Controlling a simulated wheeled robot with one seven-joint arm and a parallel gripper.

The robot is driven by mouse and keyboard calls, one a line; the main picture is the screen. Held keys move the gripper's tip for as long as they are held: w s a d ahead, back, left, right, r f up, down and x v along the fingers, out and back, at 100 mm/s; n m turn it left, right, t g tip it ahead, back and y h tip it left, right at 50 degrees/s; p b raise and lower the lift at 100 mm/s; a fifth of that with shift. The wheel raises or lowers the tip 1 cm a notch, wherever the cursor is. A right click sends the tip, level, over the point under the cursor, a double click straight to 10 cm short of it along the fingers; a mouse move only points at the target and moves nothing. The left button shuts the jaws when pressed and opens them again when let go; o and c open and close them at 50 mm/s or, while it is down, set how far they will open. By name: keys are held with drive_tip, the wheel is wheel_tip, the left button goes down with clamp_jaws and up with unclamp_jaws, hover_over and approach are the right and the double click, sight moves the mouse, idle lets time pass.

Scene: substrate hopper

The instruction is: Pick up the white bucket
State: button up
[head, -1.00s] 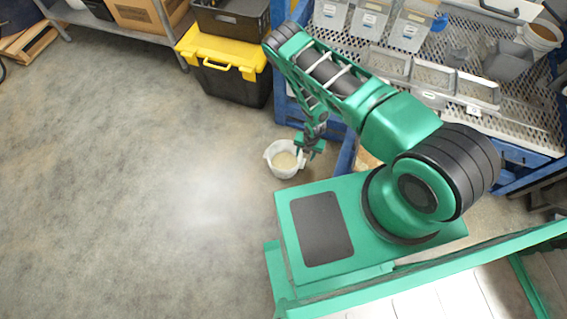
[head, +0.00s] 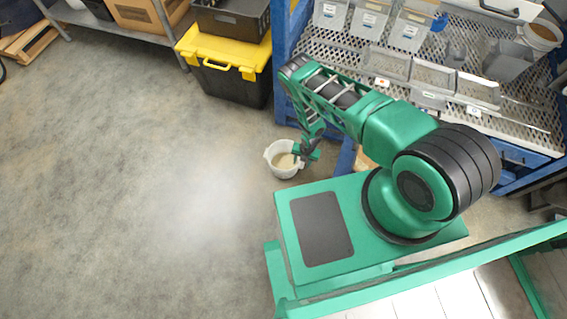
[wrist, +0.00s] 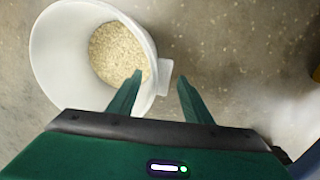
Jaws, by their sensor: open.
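The white bucket (head: 283,159) stands on the concrete floor, left of the blue rack's leg, with pale grainy material in it. It also shows in the wrist view (wrist: 58,75) at upper left, with a small white tab (wrist: 165,78) on the right side of its rim. My gripper (head: 302,153) is over the bucket's right side. In the wrist view my gripper (wrist: 158,85) is open, with the left finger over the bucket's rim area and the right finger outside it. The tab lies between the fingertips. Whether the fingers touch the bucket cannot be told.
A black tote with a yellow lid (head: 222,52) stands behind the bucket. A blue rack (head: 283,75) with trays and bins is on the right. A grey shelf (head: 120,32) stands at the back left. The floor (head: 110,190) to the left is clear.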

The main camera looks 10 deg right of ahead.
clamp_jaws()
drive_tip(key=shift+r, duration=0.1)
drive_tip(key=shift+r, duration=0.3)
drive_tip(key=r, duration=0.3)
drive_tip(key=shift+s+a+r, duration=0.2)
drive_tip(key=shift+s+r, duration=0.15)
drive_tip(key=shift+r, duration=0.05)
drive_tip(key=s+a+r, duration=0.4)
drive_tip(key=s+r, duration=0.2)
drive_tip(key=s, duration=0.3)
drive_tip(key=shift+s+a+r, duration=0.2)
drive_tip(key=shift+s+a, duration=0.15)
drive_tip(key=shift+s, duration=0.05)
